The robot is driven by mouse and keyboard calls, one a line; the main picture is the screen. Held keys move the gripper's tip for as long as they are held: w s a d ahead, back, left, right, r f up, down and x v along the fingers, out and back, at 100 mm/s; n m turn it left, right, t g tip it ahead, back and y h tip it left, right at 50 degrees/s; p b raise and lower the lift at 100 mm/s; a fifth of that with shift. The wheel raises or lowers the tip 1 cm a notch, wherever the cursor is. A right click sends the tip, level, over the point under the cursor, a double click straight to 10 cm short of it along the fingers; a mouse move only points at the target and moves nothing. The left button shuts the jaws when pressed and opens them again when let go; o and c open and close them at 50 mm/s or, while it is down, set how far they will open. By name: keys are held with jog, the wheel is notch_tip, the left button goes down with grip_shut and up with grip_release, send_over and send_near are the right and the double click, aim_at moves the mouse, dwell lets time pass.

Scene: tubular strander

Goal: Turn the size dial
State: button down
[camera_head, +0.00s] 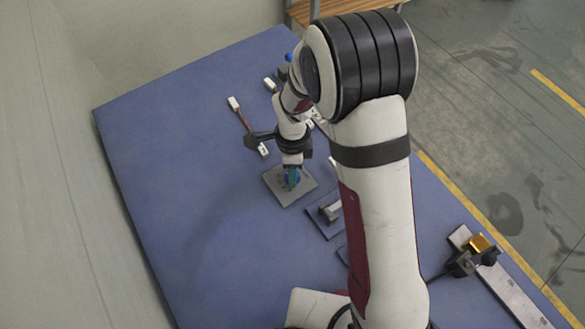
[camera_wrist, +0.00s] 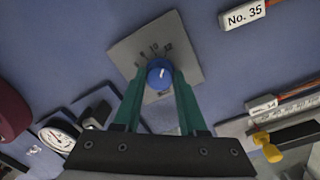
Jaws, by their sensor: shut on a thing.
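The size dial is a blue round knob (camera_wrist: 160,72) with a white pointer mark, on a square grey plate (camera_wrist: 125,52) with printed numbers around it. In the wrist view the pointer stands roughly upward, near the middle number. My gripper (camera_wrist: 160,80) has green fingers, one on each side of the knob, shut on it. In the head view the grey plate (camera_head: 275,185) lies on the blue table, and my gripper (camera_head: 291,176) points down at its middle. There the knob is mostly hidden by the fingers.
A tag marked No. 35 (camera_wrist: 242,14) lies at upper right in the wrist view. A ruler-like scale with a yellow part (camera_wrist: 260,138) is at right, and a round gauge (camera_wrist: 58,136) at left. The blue table (camera_head: 180,150) is clear left of the plate.

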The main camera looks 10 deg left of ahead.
jog(key=shift+n, duration=0.3)
jog(key=n, duration=1.1)
dwell(0.6)
jog(key=shift+c, duration=2.3)
grip_release()
notch_tip(320, 180, up, 16)
jog(key=shift+a, duration=0.4)
